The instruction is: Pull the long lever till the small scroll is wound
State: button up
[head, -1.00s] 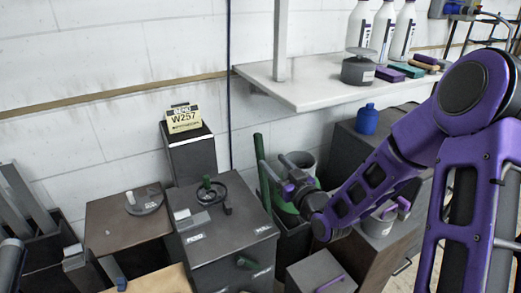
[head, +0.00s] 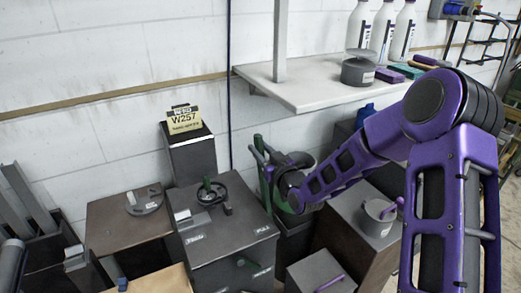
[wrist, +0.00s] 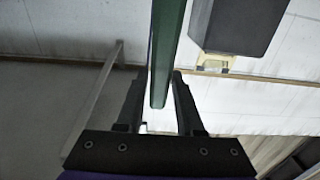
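The long green lever (head: 258,143) stands to the right of the dark cabinet in the head view, its lower part partly hidden by my arm. In the wrist view a green bar (wrist: 167,45), apparently this lever, comes down from the top with its end between my fingers. My gripper (wrist: 157,100) has its fingers apart on either side of the bar; a gap shows on the left, and contact on the right is unclear. In the head view my gripper (head: 270,176) is beside the lever. A cream sign reading W257 (head: 183,120) sits on a dark post; I cannot tell whether it is the small scroll.
The dark cabinet (head: 228,235) carries a handwheel and labelled parts. A lower box with a dial (head: 125,222) stands left of it. A white shelf (head: 300,92) with bottles juts from the wall above. Grey boxes and a pot (head: 380,220) stand below my arm.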

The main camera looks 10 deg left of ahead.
grip_shut()
dwell(1.1)
